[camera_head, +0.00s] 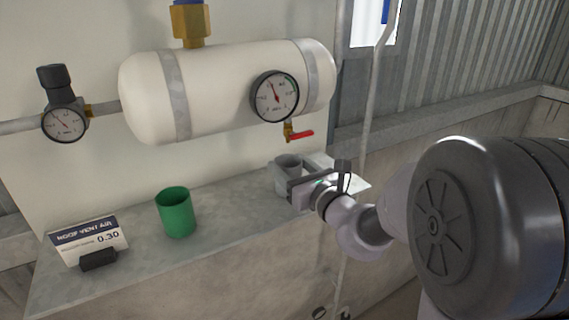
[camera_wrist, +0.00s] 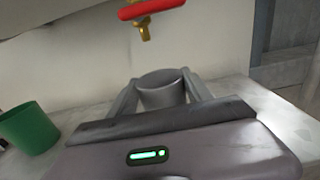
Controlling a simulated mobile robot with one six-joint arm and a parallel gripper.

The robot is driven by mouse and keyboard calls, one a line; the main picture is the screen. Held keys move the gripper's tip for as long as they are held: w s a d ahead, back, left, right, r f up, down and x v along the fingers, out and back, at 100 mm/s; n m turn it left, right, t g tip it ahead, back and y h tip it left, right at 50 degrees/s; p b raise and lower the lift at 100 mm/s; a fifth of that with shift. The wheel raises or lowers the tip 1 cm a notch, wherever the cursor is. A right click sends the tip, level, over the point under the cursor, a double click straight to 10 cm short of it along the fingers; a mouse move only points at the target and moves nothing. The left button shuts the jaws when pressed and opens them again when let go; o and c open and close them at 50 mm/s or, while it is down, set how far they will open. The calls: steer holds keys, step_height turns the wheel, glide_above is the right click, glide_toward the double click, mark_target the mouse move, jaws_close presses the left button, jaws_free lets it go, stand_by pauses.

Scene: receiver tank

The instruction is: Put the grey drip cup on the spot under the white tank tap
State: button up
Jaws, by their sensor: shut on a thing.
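The grey drip cup (camera_head: 288,166) is upright at the right part of the ledge, below the tank's right end. My gripper (camera_head: 284,178) is shut on it; in the wrist view the cup (camera_wrist: 162,90) sits between the two fingers (camera_wrist: 160,95). I cannot tell whether its base touches the ledge. The white tank (camera_head: 225,88) is mounted on the wall. Its brass tap with a red handle (camera_head: 298,134) hangs beneath the right end; the tap also shows in the wrist view (camera_wrist: 145,28), above and slightly left of the cup. The spot is hidden.
A green cup (camera_head: 176,212) stands on the ledge (camera_head: 225,205) left of the grey cup. A sign (camera_head: 88,243) stands at the far left. A gauge (camera_head: 274,96) is on the tank, and a regulator with a dial (camera_head: 63,118) is at left. A thin pipe (camera_head: 368,90) runs down at right.

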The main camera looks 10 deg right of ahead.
steer(key=shift+s+a, duration=0.1)
steer(key=shift+s, duration=0.1)
steer(key=shift+f, duration=0.1)
steer(key=o, duration=1.4)
steer(key=shift+w, duration=0.1)
steer(key=shift+c, duration=0.2)
